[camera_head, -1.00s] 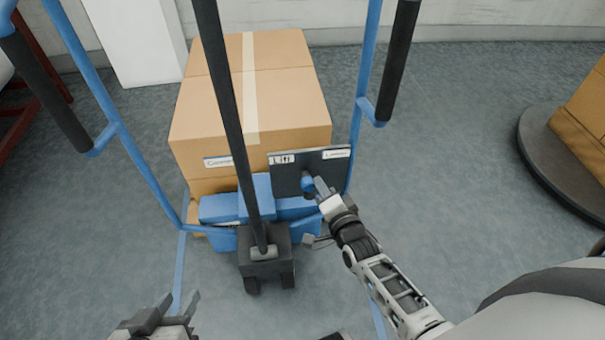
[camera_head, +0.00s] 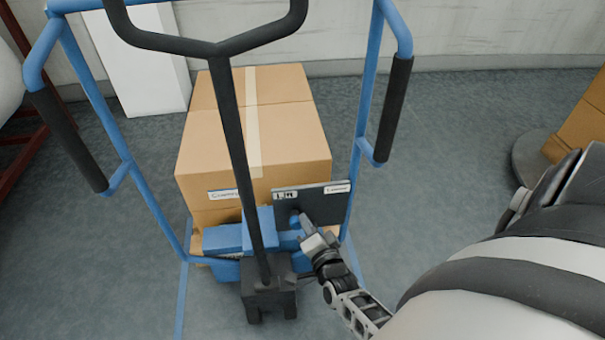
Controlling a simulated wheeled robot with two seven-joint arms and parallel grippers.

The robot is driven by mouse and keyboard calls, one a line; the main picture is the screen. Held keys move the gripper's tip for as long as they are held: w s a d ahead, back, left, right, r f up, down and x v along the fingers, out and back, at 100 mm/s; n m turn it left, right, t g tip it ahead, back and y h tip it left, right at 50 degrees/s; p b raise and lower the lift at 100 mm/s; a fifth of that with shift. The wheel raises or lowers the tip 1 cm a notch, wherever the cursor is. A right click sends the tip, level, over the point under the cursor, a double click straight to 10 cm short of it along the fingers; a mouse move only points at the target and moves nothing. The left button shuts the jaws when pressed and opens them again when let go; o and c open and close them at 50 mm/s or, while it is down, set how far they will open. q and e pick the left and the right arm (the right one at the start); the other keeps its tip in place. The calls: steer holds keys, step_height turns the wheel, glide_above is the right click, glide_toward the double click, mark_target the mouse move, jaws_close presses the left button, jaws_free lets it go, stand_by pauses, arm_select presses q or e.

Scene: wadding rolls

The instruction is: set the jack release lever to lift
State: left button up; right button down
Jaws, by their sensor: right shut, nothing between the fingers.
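The dark lever plate (camera_head: 320,208) is on the jack, in front of the boxes. It has a small left label, which seems to read lift, and a right label (camera_head: 337,188), too small to read surely. The lever's blue knob (camera_head: 294,219) shows at the plate's left part, below the left label; its shaft is mostly hidden. My right gripper (camera_head: 304,226) is shut and empty, its tips right beside the knob on its right side. I cannot tell whether they touch. My left gripper is out of view.
The jack's black handle (camera_head: 236,140) rises left of the plate. Blue frame posts with black grips (camera_head: 393,110) stand on both sides. Cardboard boxes (camera_head: 285,125) are stacked behind. Another box (camera_head: 580,125) on a round dark base (camera_head: 528,160) is at far right.

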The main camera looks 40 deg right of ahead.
steer(key=shift+a, duration=0.15)
